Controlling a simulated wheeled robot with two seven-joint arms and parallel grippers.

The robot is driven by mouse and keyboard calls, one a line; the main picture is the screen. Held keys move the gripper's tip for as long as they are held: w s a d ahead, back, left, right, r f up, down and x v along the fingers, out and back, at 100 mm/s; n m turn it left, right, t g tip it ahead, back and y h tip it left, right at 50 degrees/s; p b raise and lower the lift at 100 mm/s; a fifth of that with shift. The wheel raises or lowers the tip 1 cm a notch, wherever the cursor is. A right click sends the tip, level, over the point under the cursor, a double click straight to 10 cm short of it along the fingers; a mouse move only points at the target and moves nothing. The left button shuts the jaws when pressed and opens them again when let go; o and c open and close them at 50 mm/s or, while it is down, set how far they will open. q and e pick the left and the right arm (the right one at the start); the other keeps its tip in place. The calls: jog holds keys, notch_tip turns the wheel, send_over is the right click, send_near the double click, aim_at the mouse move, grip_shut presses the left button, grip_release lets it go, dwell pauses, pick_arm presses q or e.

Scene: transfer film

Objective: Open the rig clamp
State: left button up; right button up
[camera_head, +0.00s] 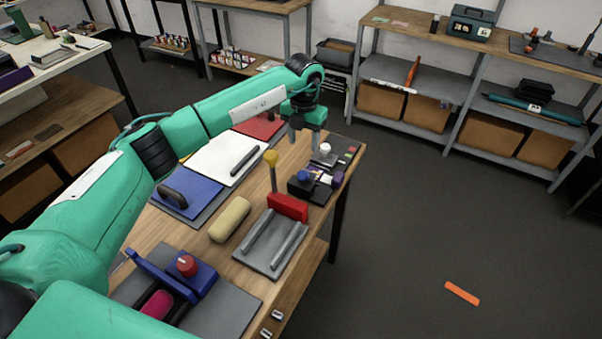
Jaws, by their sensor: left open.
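My left gripper (304,138) reaches over the far end of the wooden table, its fingers pointing down, apart and empty. It is just left of and above a small grey device with a white knob (325,150). A dark block with a blue knob (304,178) stands nearer. A red block (288,206) with an upright, yellow-topped lever (271,158) stands by a grey plate with two rails (270,245). A blue frame with a red knob (187,266) is at the near left. I cannot tell which of these is the rig clamp. My right gripper is out of view.
The table (170,228) also holds a white sheet (213,155), a blue pad (187,192) with a dark handle, a red pad and a beige roll (230,219). Shelves (430,75) stand behind. An orange strip (462,293) lies on the open floor at right.

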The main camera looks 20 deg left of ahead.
pick_arm(q)
jog(key=p, duration=0.2)
send_near(301, 177)
jog(key=shift+w+d+f, duration=0.15)
jog(key=shift+w+f, duration=0.25)
jog(key=shift+w, duration=0.1)
notch_tip(301, 177, down, 7)
jog(key=p, duration=0.2)
jog(key=shift+r+p, duration=0.1)
jog(key=shift+p, duration=0.25)
jog(key=shift+f, duration=0.4)
jog(key=c, duration=1)
jog(key=shift+o, duration=0.2)
jog(key=shift+s+f+t, duration=0.15)
jog(key=shift+s+t, duration=0.2)
jog(key=shift+t, duration=0.25)
jog(key=shift+s+a+f+t+b, duration=0.2)
jog(key=shift+s+f+t+b, duration=0.05)
jog(key=shift+t+b, duration=0.25)
jog(key=shift+s+r+t+h, duration=0.1)
jog(key=shift+s+t+h, duration=0.05)
jog(key=shift+t+h, duration=0.15)
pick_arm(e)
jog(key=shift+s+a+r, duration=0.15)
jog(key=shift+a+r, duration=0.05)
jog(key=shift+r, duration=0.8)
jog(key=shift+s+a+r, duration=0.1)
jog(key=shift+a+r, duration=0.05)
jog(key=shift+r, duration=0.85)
